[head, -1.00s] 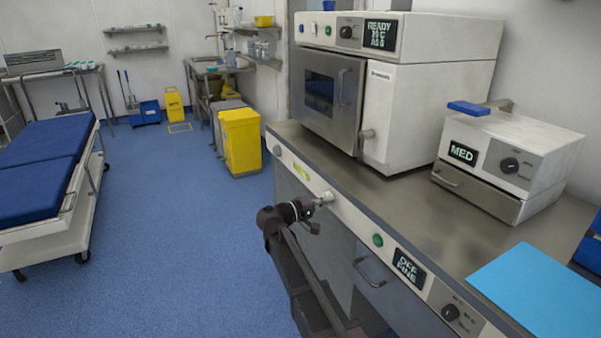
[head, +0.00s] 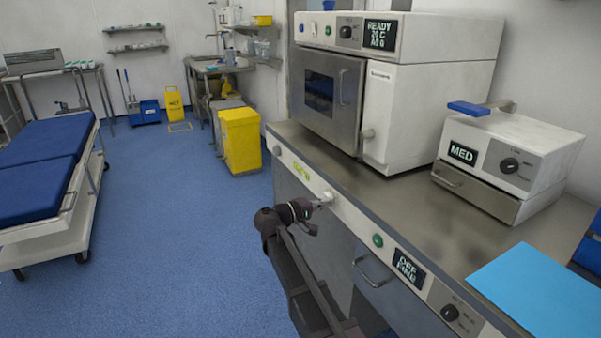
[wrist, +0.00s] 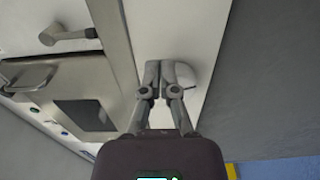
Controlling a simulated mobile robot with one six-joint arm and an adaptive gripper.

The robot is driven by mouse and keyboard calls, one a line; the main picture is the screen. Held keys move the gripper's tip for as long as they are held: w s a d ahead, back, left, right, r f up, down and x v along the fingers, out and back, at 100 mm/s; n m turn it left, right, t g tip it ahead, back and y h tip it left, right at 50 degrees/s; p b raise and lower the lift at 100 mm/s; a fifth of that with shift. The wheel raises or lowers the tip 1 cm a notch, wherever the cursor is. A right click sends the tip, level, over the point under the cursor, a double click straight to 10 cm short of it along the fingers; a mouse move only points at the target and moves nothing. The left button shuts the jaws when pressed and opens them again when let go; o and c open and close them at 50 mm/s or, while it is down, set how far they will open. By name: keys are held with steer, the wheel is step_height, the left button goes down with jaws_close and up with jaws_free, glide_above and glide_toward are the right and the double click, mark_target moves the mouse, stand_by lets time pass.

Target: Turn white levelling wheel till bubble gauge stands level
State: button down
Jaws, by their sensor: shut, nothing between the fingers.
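The white levelling wheel (wrist: 187,74) is a pale round disc on the white front panel in the wrist view, with a small dark mark near its lower edge. My gripper (wrist: 160,68) is shut and empty, its fingertips over the left part of the wheel; I cannot tell whether they touch it. In the head view, my gripper (head: 318,201) is at the panel's front and the wheel (head: 328,195) shows only as a small pale patch at the tips. The bubble gauge (head: 302,171) is a yellow-green strip on the panel, too small to read its bubble.
A green button (head: 378,240), a dark display (head: 408,268) and a black knob (head: 450,312) sit farther right on the panel. A drawer handle (head: 370,276) protrudes below. A large white oven (head: 425,100) stands on the steel worktop. Blue floor is open at left.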

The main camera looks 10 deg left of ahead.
mark_target(335, 206)
steer(key=v, duration=0.5)
stand_by(0.3)
steer(key=shift+f, duration=0.15)
steer(key=shift+s+a+f+b, duration=0.1)
steer(key=shift+a+f+b, duration=0.15)
steer(key=shift+f+b, duration=0.55)
steer(key=shift+s+a+f+b, duration=0.1)
steer(key=shift+a+f+b, duration=0.15)
steer(key=shift+f+b, duration=0.55)
steer(key=shift+d+r, duration=0.1)
steer(key=shift+r, duration=0.05)
steer(key=shift+x, duration=3.45)
steer(key=shift+w+r, duration=0.1)
steer(key=shift+w, duration=0.1)
steer(key=shift+s+r+p, duration=0.15)
steer(key=shift+r+p, duration=0.7)
steer(key=shift+p, duration=0.1)
